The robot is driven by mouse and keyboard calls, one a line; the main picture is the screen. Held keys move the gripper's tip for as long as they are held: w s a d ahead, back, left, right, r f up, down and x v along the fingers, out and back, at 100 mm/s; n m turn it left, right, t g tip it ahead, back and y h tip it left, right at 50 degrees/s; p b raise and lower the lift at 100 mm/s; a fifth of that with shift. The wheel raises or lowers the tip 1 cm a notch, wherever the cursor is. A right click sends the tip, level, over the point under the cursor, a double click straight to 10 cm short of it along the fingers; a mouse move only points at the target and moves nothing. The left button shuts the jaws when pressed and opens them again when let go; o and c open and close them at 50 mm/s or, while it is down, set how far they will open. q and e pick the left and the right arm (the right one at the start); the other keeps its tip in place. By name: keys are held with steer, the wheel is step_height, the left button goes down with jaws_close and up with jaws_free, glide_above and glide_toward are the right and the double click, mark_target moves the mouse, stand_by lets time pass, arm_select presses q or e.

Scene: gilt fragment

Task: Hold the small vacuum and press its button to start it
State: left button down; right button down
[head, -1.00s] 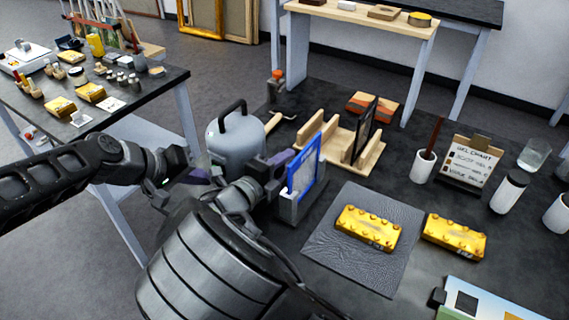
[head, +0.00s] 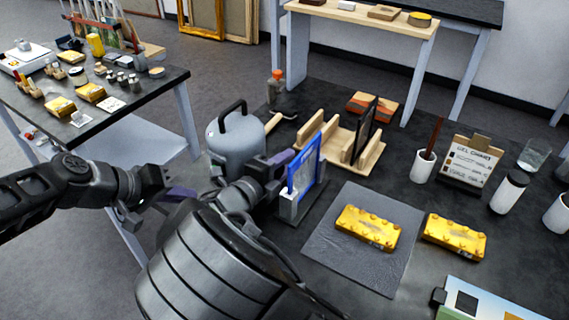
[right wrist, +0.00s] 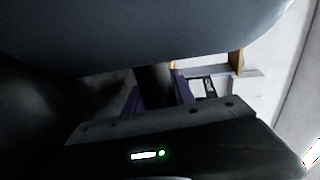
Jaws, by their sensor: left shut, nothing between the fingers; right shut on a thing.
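The small vacuum (head: 236,153) is a grey rounded canister with a black loop handle on top, upright at the table's left edge. A small spot shows on its left side; I cannot tell for sure that it is the button. My right gripper (head: 279,160) is beside its right side, shut on it. In the right wrist view its fingers (right wrist: 158,92) close around a dark bar, under a large grey rounded body; the exact grip is partly hidden. My left gripper (head: 182,193) is shut and empty, left of and lower than the vacuum, apart from it.
A blue panel (head: 305,170) in a grey stand is close to my right gripper. Behind it is a wooden rack (head: 365,158). A grey mat (head: 335,255) with a yellow block, another yellow block (head: 455,237) and cups are to the right. A side table (head: 130,95) stands left.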

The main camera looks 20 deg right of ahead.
steer(key=c, duration=1)
jaws_free()
steer(key=shift+o, duration=0.2)
steer(key=shift+a, duration=0.1)
steer(key=v, duration=0.7)
steer(key=shift+s+a, duration=0.15)
